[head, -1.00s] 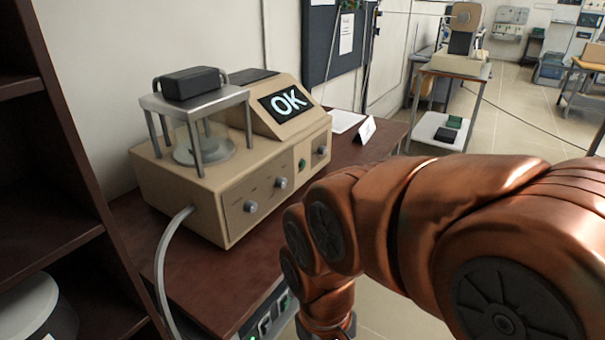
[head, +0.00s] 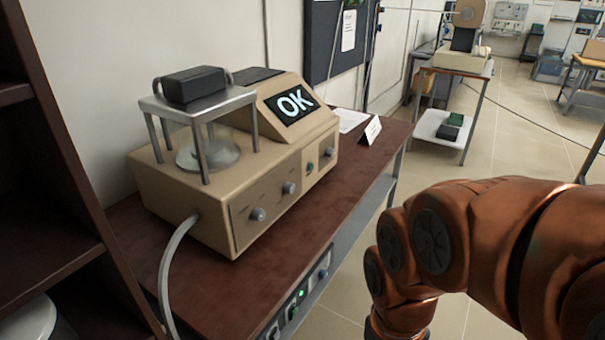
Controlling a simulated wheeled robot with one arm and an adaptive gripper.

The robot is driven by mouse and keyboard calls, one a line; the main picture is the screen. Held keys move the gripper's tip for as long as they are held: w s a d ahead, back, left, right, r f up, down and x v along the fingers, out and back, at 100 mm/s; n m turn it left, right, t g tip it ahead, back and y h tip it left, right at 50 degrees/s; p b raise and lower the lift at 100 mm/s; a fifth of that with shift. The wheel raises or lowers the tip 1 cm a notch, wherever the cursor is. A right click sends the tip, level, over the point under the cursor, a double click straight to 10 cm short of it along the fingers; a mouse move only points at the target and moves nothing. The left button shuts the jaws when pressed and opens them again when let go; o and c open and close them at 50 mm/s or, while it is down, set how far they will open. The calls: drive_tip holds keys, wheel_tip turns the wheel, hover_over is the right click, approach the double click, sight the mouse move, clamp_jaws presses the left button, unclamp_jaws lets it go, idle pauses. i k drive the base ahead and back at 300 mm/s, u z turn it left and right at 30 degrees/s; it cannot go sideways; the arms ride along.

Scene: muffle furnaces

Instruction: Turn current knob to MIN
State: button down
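A beige instrument (head: 185,205) with a screen (head: 295,103) reading "OK" stands on the brown table. Its front has a left grey knob (head: 257,214), a middle grey knob (head: 289,187) and a right grey knob (head: 328,152). A panel on the table's front edge (head: 300,300) carries another knob (head: 323,273), a lit green lamp (head: 301,293) and switches. Labels are too small to read, so I cannot tell which is the current knob or where any knob points. My arm reaches down at the lower right; my gripper is below the picture.
A metal stand (head: 200,104) with a black block (head: 193,84) sits on the instrument. A grey hose (head: 166,270) hangs from its left. A dark shelf (head: 45,190) closes off the left. A white card (head: 373,130) stands behind. The floor right of the table is free.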

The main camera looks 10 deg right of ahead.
sight(330, 153)
drive_tip(key=z, duration=2.1)
drive_tip(key=i, duration=0.25)
drive_tip(key=u, duration=2.55)
drive_tip(key=i, duration=0.45)
